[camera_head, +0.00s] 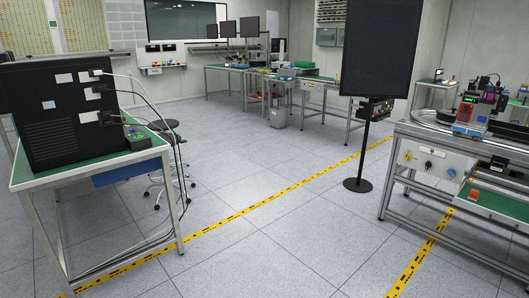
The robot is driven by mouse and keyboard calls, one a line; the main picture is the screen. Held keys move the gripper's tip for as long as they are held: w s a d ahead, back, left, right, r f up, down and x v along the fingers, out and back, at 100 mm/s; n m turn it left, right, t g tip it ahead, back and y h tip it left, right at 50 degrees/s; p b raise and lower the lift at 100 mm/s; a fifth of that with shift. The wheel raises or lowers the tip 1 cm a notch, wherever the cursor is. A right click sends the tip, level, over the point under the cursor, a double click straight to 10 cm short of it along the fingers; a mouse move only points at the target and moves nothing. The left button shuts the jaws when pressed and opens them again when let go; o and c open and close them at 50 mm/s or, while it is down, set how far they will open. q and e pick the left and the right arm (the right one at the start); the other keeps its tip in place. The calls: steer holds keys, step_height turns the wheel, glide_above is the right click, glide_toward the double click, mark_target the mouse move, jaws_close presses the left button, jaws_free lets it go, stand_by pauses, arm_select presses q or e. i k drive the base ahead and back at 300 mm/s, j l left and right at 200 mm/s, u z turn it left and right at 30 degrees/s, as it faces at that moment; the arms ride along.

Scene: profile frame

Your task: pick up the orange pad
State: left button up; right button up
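A small orange-red block-like piece (475,194) sits at the right, by the near left end of a low green-topped shelf (497,204) on the front of the right workbench. It may be the orange pad, but it is too small to tell for sure. Neither of my grippers is in view.
The right workbench (424,136) carries machines and has a front panel with knobs. A black screen on a stand (366,150) is in the middle. A left table (92,160) holds a black cabinet (55,115); a stool (165,160) is beside it. The floor between is clear.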

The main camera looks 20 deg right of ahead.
mark_target(474, 194)
steer(key=i+l+z, duration=0.15)
steer(key=z, duration=0.25)
steer(key=i+z, duration=0.65)
steer(key=z, duration=0.2)
steer(key=i+j+z, duration=0.1)
steer(key=i+z, duration=0.15)
steer(key=z, duration=0.15)
steer(key=i+l+z, duration=0.25)
steer(key=i, duration=0.25)
steer(key=i+z, duration=0.3)
steer(key=i, duration=0.15)
